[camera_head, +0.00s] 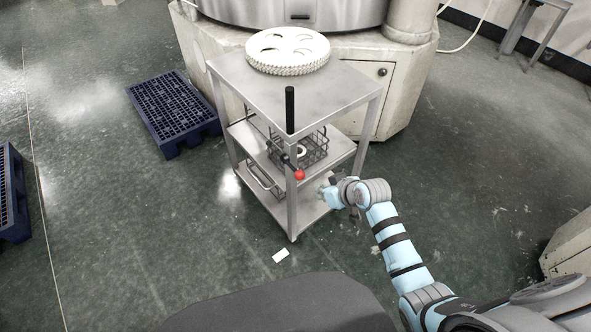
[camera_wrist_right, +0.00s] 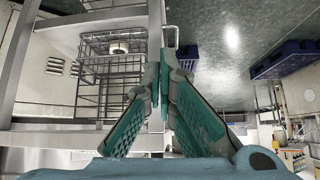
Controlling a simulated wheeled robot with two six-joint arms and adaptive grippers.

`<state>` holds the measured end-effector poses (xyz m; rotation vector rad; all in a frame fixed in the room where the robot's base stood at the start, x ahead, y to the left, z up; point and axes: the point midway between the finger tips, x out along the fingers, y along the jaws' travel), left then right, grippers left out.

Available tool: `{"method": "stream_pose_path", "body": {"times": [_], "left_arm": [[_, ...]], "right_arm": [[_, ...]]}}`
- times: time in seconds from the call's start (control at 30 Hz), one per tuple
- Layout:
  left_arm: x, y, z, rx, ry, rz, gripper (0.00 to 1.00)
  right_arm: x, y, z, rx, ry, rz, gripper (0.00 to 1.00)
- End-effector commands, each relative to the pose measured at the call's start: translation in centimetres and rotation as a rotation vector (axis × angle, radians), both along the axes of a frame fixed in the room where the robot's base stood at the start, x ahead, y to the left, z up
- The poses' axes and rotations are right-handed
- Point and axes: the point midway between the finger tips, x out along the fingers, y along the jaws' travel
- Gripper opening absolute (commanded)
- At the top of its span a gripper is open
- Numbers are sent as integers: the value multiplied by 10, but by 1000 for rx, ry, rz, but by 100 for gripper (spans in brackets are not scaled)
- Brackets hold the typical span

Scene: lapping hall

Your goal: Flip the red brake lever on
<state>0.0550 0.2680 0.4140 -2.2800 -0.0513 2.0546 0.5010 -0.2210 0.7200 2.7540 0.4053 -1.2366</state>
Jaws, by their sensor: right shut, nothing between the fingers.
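The red brake lever's ball knob (camera_head: 299,174) shows in the head view, at the front upright of a grey metal trolley (camera_head: 335,90). Its short dark arm runs up and left from the ball to the post. My right gripper (camera_head: 326,192) is just right of and slightly below the red ball, and a small gap seems to show between them. In the right wrist view my right gripper's teal fingers (camera_wrist_right: 161,75) are closed together and empty, over the trolley's frame. The red ball does not show in that view. My left gripper is not in view.
A white toothed disc (camera_head: 288,48) lies on the trolley top. A black upright handle (camera_head: 290,110) rises at the near corner. A wire basket (camera_head: 318,150) stands on the middle shelf. A blue pallet (camera_head: 172,105) lies left; a white card (camera_head: 280,255) lies on open floor.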

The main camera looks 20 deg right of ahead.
Motion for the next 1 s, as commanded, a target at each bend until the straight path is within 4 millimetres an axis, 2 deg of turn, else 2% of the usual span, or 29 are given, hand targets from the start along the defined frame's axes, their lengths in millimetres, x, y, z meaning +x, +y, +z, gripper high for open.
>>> {"method": "stream_pose_path", "body": {"times": [0.03, 0.1, 0.13, 0.2, 0.3, 0.67, 0.87, 1.0], "left_arm": [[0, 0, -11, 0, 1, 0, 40], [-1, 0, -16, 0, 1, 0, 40], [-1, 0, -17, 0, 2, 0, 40], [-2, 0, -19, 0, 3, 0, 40], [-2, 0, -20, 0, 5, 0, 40], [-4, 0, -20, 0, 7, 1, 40], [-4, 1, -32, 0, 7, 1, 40], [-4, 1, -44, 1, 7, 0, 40]], "right_arm": [[18, 9, 35, 1, -69, 56, 0], [29, 22, 81, -6, -142, 135, 0], [31, 26, 97, -10, -167, 163, 0], [33, 33, 123, -21, -207, 212, 0], [32, 37, 137, -28, -227, 239, 0], [35, 40, 135, -26, -227, 240, 0], [56, 50, 115, -24, -225, 238, 0], [78, 60, 96, -24, -225, 237, 0]]}}
